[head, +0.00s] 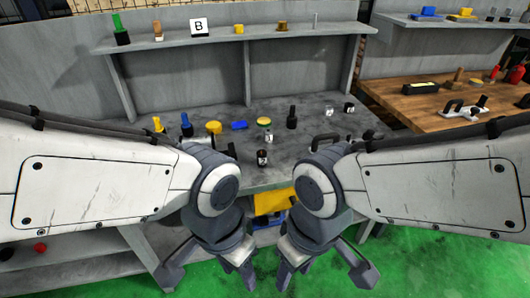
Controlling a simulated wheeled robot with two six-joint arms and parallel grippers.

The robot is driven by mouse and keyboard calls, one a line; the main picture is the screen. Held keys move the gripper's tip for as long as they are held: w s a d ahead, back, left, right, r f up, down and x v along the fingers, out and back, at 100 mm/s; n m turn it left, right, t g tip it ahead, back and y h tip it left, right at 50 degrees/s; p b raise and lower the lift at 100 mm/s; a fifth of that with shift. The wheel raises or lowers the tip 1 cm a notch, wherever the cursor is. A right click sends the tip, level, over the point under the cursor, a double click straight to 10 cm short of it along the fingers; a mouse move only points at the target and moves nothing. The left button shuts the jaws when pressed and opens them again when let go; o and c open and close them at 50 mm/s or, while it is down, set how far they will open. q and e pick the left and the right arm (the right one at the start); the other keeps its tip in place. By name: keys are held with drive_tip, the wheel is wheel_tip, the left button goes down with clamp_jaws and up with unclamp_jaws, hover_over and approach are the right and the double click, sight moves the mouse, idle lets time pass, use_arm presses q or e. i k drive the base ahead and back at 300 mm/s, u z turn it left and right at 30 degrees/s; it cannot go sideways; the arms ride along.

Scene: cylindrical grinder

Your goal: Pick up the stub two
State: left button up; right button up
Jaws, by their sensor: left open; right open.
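A small dark stub (262,158) with a pale label stands upright near the front edge of the grey bench; the label looks like a 2, but it is too small to be sure. Another small labelled piece (328,109) stands further back right. My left gripper (208,277) and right gripper (324,277) hang low in front of the bench, pointing down, both open and empty. Neither touches anything on the bench.
The grey bench (290,160) carries a yellow piece (214,127), a blue piece (239,125), a dark cylinder (292,117) and other small parts. A shelf (215,36) runs above. A wooden bench (410,105) stands right. Green floor lies below.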

sight(262, 153)
drive_tip(key=k, duration=0.6)
drive_tip(key=z, duration=0.6)
drive_tip(key=i, duration=1.65)
drive_tip(key=u, duration=0.05)
